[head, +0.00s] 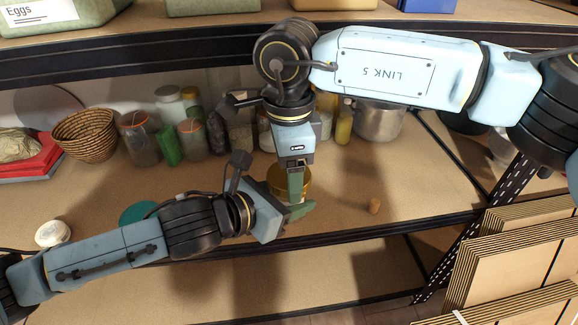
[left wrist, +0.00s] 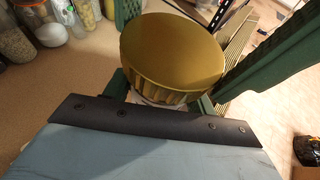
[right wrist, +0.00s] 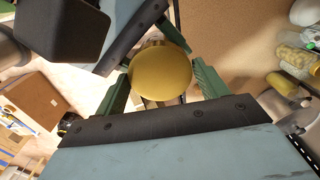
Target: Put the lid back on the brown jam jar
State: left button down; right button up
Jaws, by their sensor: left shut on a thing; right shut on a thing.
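The gold lid (left wrist: 172,50) shows large and level in the left wrist view, with a ribbed rim. It also shows from above in the right wrist view (right wrist: 160,75), between the fingers of my right gripper (right wrist: 160,88), which is shut on it. A pale bit of the jam jar (left wrist: 150,101) shows just under the lid; my left gripper (head: 302,211) is shut on the jar, low and from the front. In the head view the golden-brown lid and jar (head: 276,176) are partly behind my grippers. I cannot tell whether the lid is seated on the jar.
Several jars, a wicker basket (head: 86,135) and a metal pot (head: 378,122) stand at the back. A teal round thing (head: 138,212) is behind my left arm. The shelf's front edge is close.

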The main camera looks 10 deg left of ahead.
jog(key=o, duration=1.1)
jog(key=shift+c, duration=0.2)
jog(key=shift+r, duration=2.3)
jog(key=shift+s, duration=0.1)
jog(key=shift+c, duration=0.3)
